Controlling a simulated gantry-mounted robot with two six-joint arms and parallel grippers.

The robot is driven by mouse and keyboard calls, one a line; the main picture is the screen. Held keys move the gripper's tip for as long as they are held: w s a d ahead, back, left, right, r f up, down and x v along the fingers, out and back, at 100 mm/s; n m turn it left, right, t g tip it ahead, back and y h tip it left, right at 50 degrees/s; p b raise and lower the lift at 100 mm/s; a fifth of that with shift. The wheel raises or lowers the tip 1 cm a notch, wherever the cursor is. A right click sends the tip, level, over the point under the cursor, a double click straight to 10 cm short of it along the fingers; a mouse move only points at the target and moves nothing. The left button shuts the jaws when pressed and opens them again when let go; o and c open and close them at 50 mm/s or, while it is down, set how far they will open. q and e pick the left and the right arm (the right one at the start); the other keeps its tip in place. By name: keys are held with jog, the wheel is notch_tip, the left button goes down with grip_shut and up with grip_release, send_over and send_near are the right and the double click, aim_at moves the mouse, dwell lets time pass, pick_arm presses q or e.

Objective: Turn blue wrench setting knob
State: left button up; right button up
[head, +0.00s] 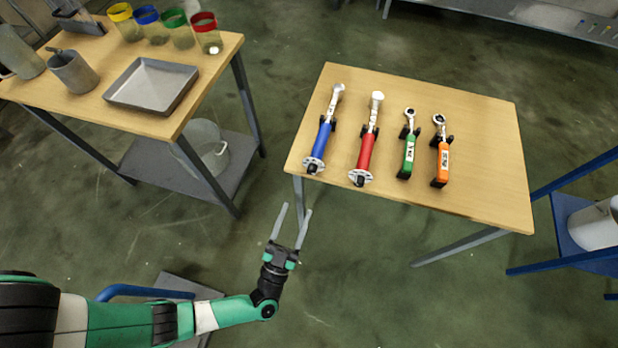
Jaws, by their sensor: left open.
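The blue wrench (323,137) lies on the right-hand wooden table, the leftmost of a row of wrenches, its silver head toward the far edge. Its setting knob (312,168) is the dark piece with a pale disc at the handle's near end, by the table's front edge. My left gripper (291,210) is open and empty, in front of and below the knob in the picture, with its two grey fingers pointing toward the table. It is apart from the wrench. My right gripper is not in view.
A red wrench (366,150), a green wrench (408,155) and an orange wrench (442,160) lie to the right on the table (485,150). Another table at left holds a metal tray (150,86) and several colored-rim jars. Open floor lies between the tables.

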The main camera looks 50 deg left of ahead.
aim_at(310, 173)
pick_arm(q)
jog(key=b+x, duration=0.1)
jog(key=x, duration=0.9)
jog(key=shift+w, duration=0.1)
jog(key=shift+c, duration=0.2)
grip_shut()
